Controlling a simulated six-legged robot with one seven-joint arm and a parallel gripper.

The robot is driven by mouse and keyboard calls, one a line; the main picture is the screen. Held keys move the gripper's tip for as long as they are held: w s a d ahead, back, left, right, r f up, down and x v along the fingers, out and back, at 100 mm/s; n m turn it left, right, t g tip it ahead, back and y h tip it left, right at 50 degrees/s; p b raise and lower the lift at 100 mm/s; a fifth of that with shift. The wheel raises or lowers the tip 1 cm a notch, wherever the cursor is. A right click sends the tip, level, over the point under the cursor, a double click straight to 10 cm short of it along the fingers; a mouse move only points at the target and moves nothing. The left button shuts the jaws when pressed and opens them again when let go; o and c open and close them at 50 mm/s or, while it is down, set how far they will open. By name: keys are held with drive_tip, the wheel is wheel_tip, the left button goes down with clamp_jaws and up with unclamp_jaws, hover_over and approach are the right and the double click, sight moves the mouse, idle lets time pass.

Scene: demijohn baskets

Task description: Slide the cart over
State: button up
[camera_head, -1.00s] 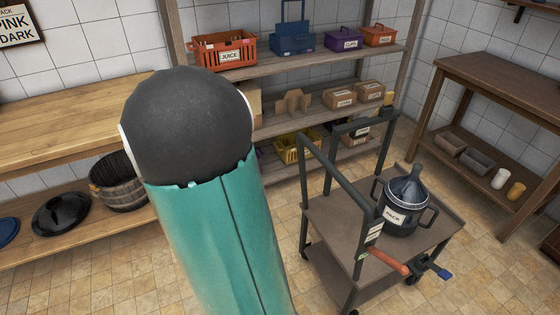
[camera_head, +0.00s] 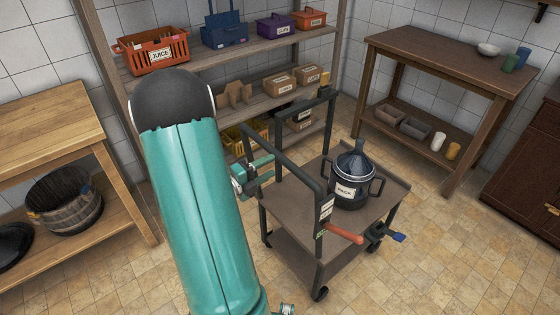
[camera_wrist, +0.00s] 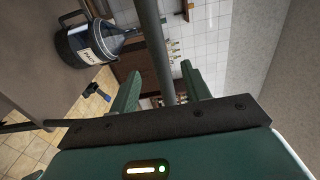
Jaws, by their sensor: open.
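The cart (camera_head: 300,190) is a low trolley with a brown deck, dark metal frame and small wheels. Its near push-handle rail (camera_head: 285,160) rises at the left end. A dark pot-like vessel labelled PACK (camera_head: 345,190) stands upright on the deck. My gripper (camera_head: 266,170) is at the near handle rail. In the wrist view my gripper (camera_wrist: 160,88) has its two green fingers apart, with the dark handle bar (camera_wrist: 153,40) running between them. Whether either finger touches the bar is unclear. The vessel also shows in the wrist view (camera_wrist: 85,45).
A red-handled lever (camera_head: 345,234) and a blue-ended part (camera_head: 397,238) stick out at the cart's front side. Shelves with crates (camera_head: 150,52) stand behind. A wooden table (camera_head: 450,65) is at right, a bench (camera_head: 45,130) at left. Tiled floor (camera_head: 430,260) is clear in front and to the right.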

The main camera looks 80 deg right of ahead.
sight(279, 161)
drive_tip(key=x, duration=0.6)
drive_tip(key=shift+s+d, duration=0.1)
drive_tip(key=shift+d, duration=0.1)
clamp_jaws()
idle(1.1)
